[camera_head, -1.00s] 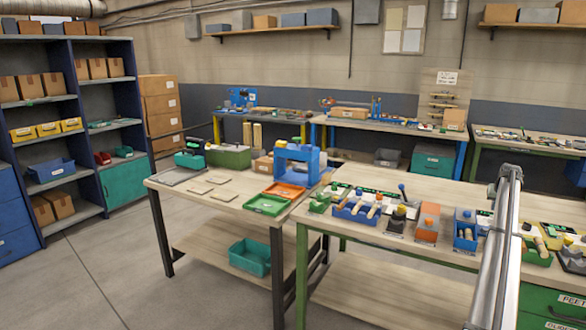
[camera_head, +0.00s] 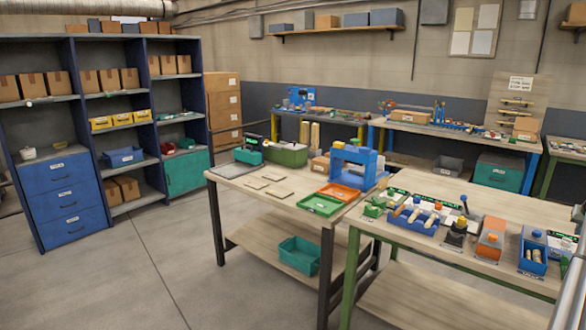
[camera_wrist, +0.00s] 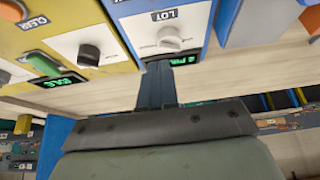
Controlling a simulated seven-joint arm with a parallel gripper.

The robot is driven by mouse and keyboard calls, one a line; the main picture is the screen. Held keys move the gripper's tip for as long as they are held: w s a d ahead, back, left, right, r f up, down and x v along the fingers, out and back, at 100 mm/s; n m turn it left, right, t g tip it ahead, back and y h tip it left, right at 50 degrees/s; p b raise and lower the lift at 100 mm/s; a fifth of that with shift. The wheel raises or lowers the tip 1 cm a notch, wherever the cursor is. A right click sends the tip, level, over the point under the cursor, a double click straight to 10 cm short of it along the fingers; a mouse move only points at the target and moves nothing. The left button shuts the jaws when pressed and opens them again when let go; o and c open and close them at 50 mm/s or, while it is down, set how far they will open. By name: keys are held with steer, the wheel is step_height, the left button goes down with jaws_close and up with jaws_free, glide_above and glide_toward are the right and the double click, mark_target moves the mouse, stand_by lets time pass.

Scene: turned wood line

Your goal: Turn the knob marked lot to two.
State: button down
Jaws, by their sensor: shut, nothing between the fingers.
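In the wrist view, the knob marked LOT (camera_wrist: 168,38) is a small pale knob on the white panel (camera_wrist: 190,25) of a blue box. Its black LOT label (camera_wrist: 165,14) is above it in the picture. A small display with green characters (camera_wrist: 185,60) is below it; I cannot read it surely. My gripper (camera_wrist: 157,66) is shut and empty. Its dark fingers point at the box's lower edge, just below the knob in the picture. I see no grip on the knob. I cannot tell which way the knob points. My gripper is not in the head view.
Beside the LOT box, a yellow box has a black knob (camera_wrist: 88,54) and a lit display (camera_wrist: 58,80). An orange box (camera_wrist: 305,18) is at the right. In the head view, the bench (camera_head: 430,262) carries several boxes; the floor (camera_head: 150,285) at left is clear.

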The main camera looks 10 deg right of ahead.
mark_target(567, 243)
steer(key=shift+f, duration=2.7)
steer(key=shift+w+d, duration=0.1)
steer(key=shift+w, duration=0.35)
steer(key=shift+w, duration=0.15)
steer(key=shift+w+a, duration=0.2)
steer(key=shift+a, duration=0.2)
steer(key=shift+w+a, duration=0.4)
steer(key=shift+a, duration=0.05)
steer(key=shift+s+a, duration=0.1)
steer(key=shift+s+a, duration=0.1)
steer(key=shift+a, duration=0.15)
